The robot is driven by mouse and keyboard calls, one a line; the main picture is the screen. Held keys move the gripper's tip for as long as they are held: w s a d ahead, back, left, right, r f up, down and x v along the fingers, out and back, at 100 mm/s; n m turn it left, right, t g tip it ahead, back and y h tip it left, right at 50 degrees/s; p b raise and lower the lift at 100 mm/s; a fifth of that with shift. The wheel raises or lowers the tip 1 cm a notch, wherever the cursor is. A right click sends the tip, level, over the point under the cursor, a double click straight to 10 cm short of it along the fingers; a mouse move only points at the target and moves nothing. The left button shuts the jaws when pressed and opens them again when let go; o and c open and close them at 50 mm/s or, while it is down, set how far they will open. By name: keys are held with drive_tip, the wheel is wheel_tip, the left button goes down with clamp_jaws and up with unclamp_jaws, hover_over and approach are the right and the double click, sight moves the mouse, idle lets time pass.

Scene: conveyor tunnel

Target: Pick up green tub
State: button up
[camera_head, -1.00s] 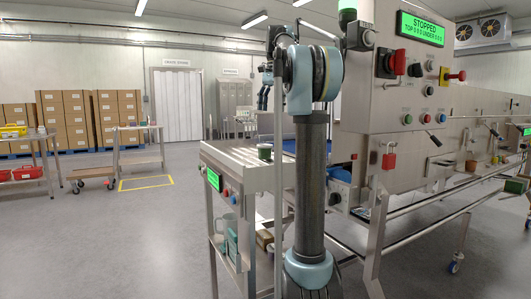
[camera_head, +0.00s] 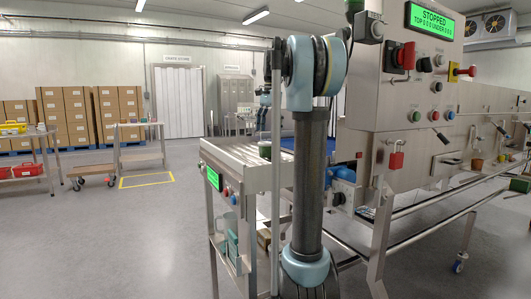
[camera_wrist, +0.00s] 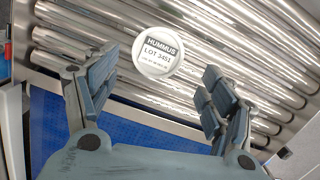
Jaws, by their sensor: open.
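A small green tub (camera_head: 264,150) stands on the roller top of the conveyor table, left of my arm in the head view. In the wrist view I look down on a round white lid marked HUMMUS, LOT 3451 (camera_wrist: 158,52); this appears to be the same tub, its green side hidden under the lid. My gripper (camera_wrist: 160,68) is open, one finger on each side of the lid in the picture. I see gaps between the fingers and the lid; the height between them is hard to tell. My gripper is not clearly seen in the head view.
Steel rollers (camera_wrist: 240,35) surround the tub, with a blue belt (camera_wrist: 50,125) beside them. The control cabinet (camera_head: 375,100), its display reading STOPPED, stands right of my arm. Another green tub (camera_head: 519,185) is at the far right edge. Open floor lies left.

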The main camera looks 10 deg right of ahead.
sight(266, 142)
drive_tip(key=shift+s+a+f, duration=0.15)
drive_tip(key=shift+f, duration=1)
drive_tip(key=shift+s+a+f, duration=0.15)
drive_tip(key=shift+a+f, duration=0.05)
drive_tip(key=shift+f, duration=0.95)
drive_tip(key=shift+s+a+f, duration=0.15)
drive_tip(key=shift+f, duration=1)
drive_tip(key=shift+c, duration=0.5)
drive_tip(key=c, duration=1)
